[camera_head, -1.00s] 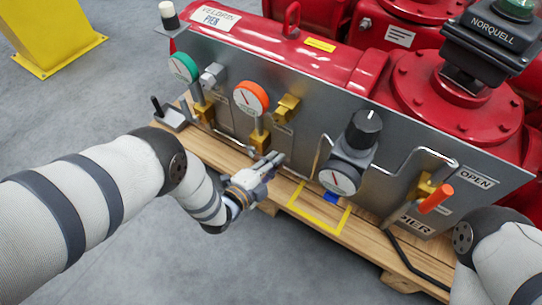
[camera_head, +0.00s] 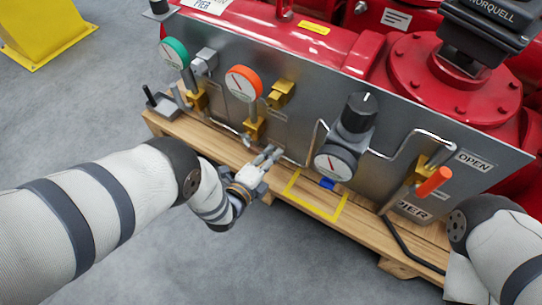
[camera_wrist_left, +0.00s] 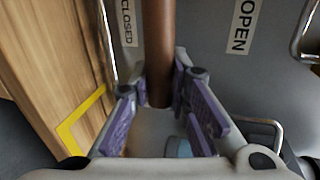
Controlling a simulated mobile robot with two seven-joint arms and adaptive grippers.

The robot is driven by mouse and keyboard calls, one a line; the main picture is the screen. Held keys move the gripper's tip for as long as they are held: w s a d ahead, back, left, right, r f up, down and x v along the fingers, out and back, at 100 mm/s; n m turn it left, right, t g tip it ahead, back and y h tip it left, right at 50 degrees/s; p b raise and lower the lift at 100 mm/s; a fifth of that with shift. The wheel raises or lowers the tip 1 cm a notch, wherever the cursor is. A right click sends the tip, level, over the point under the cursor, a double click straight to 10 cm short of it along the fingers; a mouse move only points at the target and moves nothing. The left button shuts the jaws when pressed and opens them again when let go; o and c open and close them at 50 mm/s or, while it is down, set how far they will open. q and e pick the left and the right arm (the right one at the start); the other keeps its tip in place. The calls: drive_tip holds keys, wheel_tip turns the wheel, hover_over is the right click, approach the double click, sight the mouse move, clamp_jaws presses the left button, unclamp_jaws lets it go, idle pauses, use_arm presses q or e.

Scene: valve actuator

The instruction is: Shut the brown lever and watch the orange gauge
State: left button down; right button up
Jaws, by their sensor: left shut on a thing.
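The brown lever (camera_wrist_left: 157,50) stands between the fingers of my left gripper (camera_head: 272,155) in the left wrist view. The gripper is shut on it, with purple finger pads on both sides. The lever lies between the CLOSED label (camera_wrist_left: 128,22) and the OPEN label (camera_wrist_left: 241,25), nearer CLOSED. In the head view the lever cannot be made out behind the gripper. The orange gauge (camera_head: 243,84) sits on the grey panel above and left of the gripper, its dial facing me; its reading is too small to tell. My right gripper is out of view.
A green gauge (camera_head: 174,53) is left of the orange one. A black-knobbed regulator with a dial (camera_head: 335,163) and an orange handle (camera_head: 433,181) are to the right. A yellow outline (camera_head: 316,210) marks the wooden pallet (camera_head: 180,126). Grey floor lies in front.

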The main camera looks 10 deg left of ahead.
use_arm(q)
drive_tip(key=shift+a+f, duration=0.1)
drive_tip(key=shift+a, duration=0.05)
drive_tip(key=c, duration=1.5)
unclamp_jaws()
drive_tip(key=shift+s, duration=0.1)
drive_tip(key=v, duration=1.2)
